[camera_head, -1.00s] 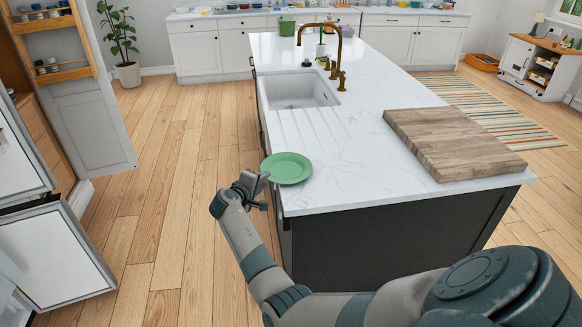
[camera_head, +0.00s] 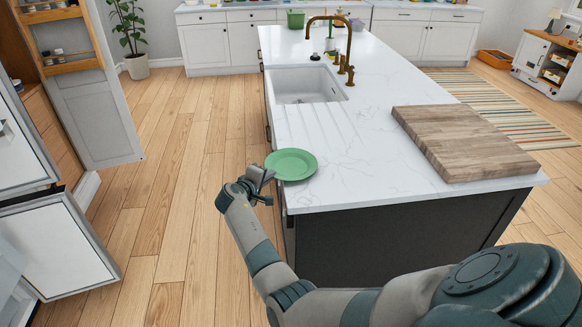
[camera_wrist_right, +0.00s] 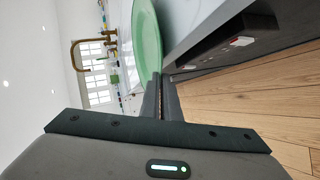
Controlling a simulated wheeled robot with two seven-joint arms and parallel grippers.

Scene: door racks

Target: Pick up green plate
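The green plate (camera_head: 291,164) lies at the near left corner of the white island top, its left rim out over the edge. My right gripper (camera_head: 264,181) is at that rim. In the right wrist view the green plate (camera_wrist_right: 147,38) runs down between the two dark fingers of my right gripper (camera_wrist_right: 161,88), which are close together and appear shut on its rim. I cannot tell whether the plate is clear of the top. My left gripper is not in view.
The island top (camera_head: 330,180) holds a wooden board (camera_head: 463,142) at right, a sink (camera_head: 305,86) and a brass tap (camera_head: 340,45) behind. Open white door panels (camera_head: 60,250) stand at left. The wooden floor (camera_head: 180,190) between is clear.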

